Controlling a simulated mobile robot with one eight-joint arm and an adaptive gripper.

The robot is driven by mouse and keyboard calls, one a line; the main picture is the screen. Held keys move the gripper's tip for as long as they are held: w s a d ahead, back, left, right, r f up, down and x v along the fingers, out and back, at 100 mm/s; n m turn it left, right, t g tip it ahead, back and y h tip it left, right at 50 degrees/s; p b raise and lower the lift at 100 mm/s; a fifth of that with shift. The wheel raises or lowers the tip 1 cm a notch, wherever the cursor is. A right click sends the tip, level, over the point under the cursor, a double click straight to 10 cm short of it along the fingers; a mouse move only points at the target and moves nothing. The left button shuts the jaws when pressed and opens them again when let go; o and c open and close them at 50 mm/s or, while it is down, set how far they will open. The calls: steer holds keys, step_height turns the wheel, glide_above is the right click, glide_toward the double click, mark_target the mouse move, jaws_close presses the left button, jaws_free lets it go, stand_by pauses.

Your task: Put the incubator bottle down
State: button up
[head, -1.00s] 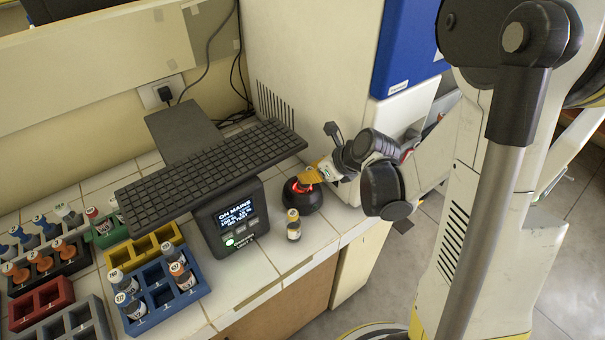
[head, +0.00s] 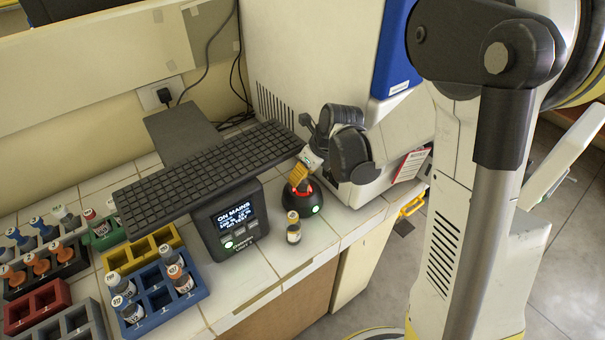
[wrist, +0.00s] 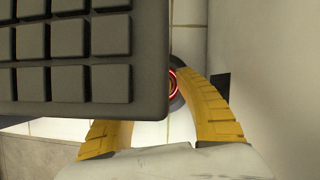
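A small bottle with an orange-yellow cap (head: 293,227) stands upright on the tiled counter, just in front of a round black device (head: 308,200). My gripper (head: 298,180) points down at the top of that device, its yellow fingers at or just above it. In the wrist view the fingers (wrist: 172,95) frame part of a red ring (wrist: 173,83). The dark keyboard hides much of the left finger and its tip, so I cannot tell how far the fingers are closed. I see no bottle between them.
The keyboard (head: 210,172) overhangs the counter close beside my gripper. A display unit (head: 232,222) reads "ON MAINS". Blue (head: 158,292), yellow (head: 142,250) and red (head: 38,304) racks stand at the left, with several bottles about. A white cabinet (head: 310,70) stands behind.

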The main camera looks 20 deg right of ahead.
steer(key=shift+r, duration=0.1)
steer(key=p+v, duration=0.4)
steer(key=v, duration=0.7)
steer(key=s+a+r+n+t+h, duration=0.1)
steer(key=s+r+n, duration=0.3)
steer(key=s+n, duration=0.4)
steer(key=s+a+r+n+t+h, duration=0.1)
steer(key=s+r+n, duration=0.4)
steer(key=n, duration=1.7)
steer(key=s+t, duration=0.1)
steer(key=s, duration=0.2)
steer(key=shift+r, duration=0.25)
steer(key=shift+a, duration=0.1)
